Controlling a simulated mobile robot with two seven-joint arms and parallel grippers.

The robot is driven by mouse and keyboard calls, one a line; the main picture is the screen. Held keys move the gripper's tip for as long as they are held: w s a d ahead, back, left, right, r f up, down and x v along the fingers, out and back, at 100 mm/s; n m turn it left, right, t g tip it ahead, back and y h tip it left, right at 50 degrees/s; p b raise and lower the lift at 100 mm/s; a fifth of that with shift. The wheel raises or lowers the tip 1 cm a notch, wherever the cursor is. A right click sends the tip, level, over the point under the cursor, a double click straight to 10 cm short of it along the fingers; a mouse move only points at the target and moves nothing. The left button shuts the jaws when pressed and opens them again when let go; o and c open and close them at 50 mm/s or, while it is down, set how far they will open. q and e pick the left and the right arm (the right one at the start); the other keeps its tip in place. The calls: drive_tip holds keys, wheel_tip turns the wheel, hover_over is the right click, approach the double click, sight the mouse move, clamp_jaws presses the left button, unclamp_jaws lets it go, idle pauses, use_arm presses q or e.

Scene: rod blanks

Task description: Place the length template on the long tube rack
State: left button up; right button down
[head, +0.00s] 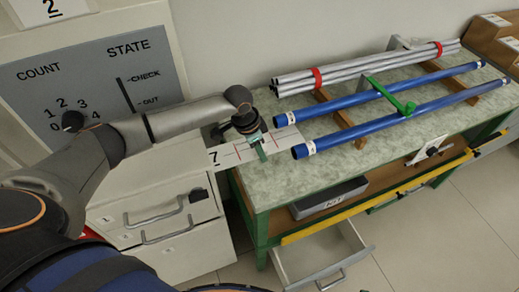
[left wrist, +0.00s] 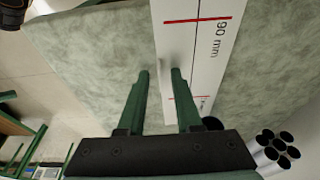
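The length template (head: 285,141) is a flat white strip with red cross lines at the near left end of the bench, its left part reaching past the bench edge. In the left wrist view the template (left wrist: 205,50) reads "90 mm". My left gripper (head: 262,152) is over the template. In the left wrist view its green fingers (left wrist: 160,72) stand apart, with a small grey upright piece between them and a gap visible. The wooden rack bars (head: 342,119) on the bench carry two long blue tubes (head: 370,124). My right gripper is not in view.
Grey tubes (head: 365,68) tied with red bands lie at the back; a green bracket (head: 390,97) crosses the blue tubes. The green bench top (head: 278,184) is clear at the front. An open drawer (head: 320,255) juts out below. A state panel (head: 95,85) stands left.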

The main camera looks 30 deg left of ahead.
use_arm(q)
drive_tip(key=shift+r, duration=0.15)
drive_tip(key=v, duration=1.2)
drive_tip(key=shift+p, duration=0.45)
